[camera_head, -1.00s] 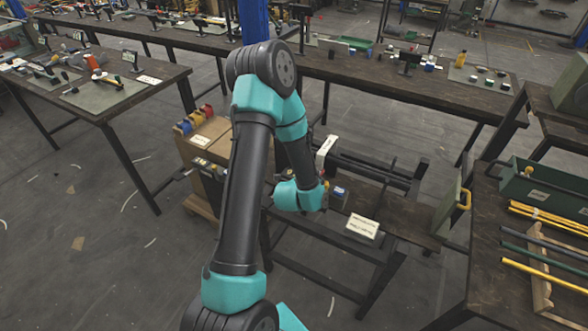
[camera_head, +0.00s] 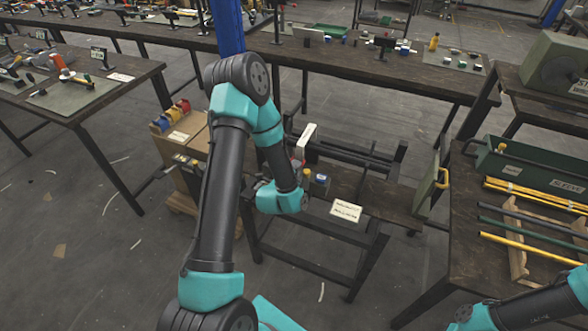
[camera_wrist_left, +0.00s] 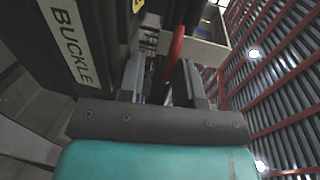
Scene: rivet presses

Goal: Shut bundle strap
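My left arm reaches over the low middle bench. A dark block with a "BUCKLE" label (camera_wrist_left: 71,42) stands close on the left of that view. Long dark bars (camera_head: 350,152) lie on the bench in the head view. I cannot make out the strap itself. My right gripper is not in view.
A cream sign (camera_head: 346,210) lies on the bench's front. A small dark box (camera_head: 319,184) stands near my left wrist. A green bin (camera_head: 530,165) and yellow rods (camera_head: 535,195) are on the right table.

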